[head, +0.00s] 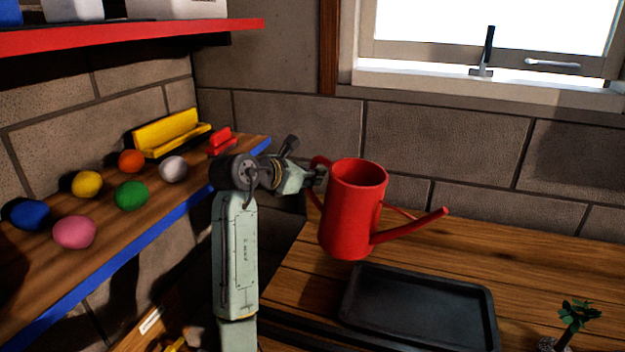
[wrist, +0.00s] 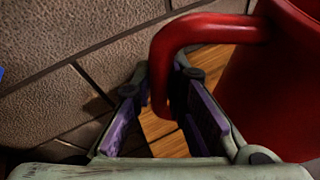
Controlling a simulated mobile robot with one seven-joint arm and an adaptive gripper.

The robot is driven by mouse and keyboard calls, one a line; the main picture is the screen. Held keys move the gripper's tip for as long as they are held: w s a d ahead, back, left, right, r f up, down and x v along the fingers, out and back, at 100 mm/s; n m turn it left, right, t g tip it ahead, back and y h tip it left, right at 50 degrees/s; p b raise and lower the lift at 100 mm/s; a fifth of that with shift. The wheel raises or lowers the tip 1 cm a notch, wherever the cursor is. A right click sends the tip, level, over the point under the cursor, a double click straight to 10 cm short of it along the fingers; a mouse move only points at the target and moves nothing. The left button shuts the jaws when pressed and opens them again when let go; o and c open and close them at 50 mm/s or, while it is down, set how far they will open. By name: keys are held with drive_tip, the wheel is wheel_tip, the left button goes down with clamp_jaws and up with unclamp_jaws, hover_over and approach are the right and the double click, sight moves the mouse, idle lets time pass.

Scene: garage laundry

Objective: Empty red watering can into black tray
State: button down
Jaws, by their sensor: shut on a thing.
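The red watering can (head: 352,212) is held above the wooden table, tilted slightly, with its spout pointing right. The black tray (head: 420,305) lies on the table below and to the right of the can. My gripper (head: 318,178) is at the left of the can, at its handle. In the wrist view the can's handle (wrist: 200,30) curves down between the purple-padded fingers of my gripper (wrist: 160,105), and its body (wrist: 275,85) fills the right side. The inside of the can is mostly dark, and I cannot tell what it holds.
A small plant (head: 575,318) stands right of the tray. At left, a blue-edged shelf (head: 105,268) holds several coloured balls, a yellow object (head: 168,135) and a red object (head: 222,142). A brick wall and window are behind.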

sight(324, 158)
wheel_tip(324, 158, up, 4)
drive_tip(key=shift+w+a+f+m+t+y, duration=0.1)
drive_tip(key=shift+m+t+y, duration=0.15)
drive_tip(key=shift+m, duration=0.3)
drive_tip(key=shift+w+a+f+m+t+y, duration=0.1)
drive_tip(key=shift+m+t+y, duration=0.15)
drive_tip(key=shift+m, duration=0.3)
drive_tip(key=shift+s+d+r+m+t+y, duration=0.4)
drive_tip(key=shift+s+d+r+m+t, duration=0.2)
drive_tip(key=shift+s+d+r+m, duration=0.5)
drive_tip(key=shift+s+d+r+m+t, duration=0.3)
drive_tip(key=shift+d+r+m, duration=0.1)
drive_tip(key=shift+d+r, duration=0.2)
drive_tip(key=s+d+r+m+t+y, duration=0.1)
drive_tip(key=s+d+r+m, duration=0.3)
drive_tip(key=d, duration=0.3)
drive_tip(key=shift+s+d+r+t, duration=0.2)
drive_tip(key=shift+s+r+t, duration=0.2)
drive_tip(key=shift+s+r, duration=0.45)
drive_tip(key=shift+a+f, duration=0.1)
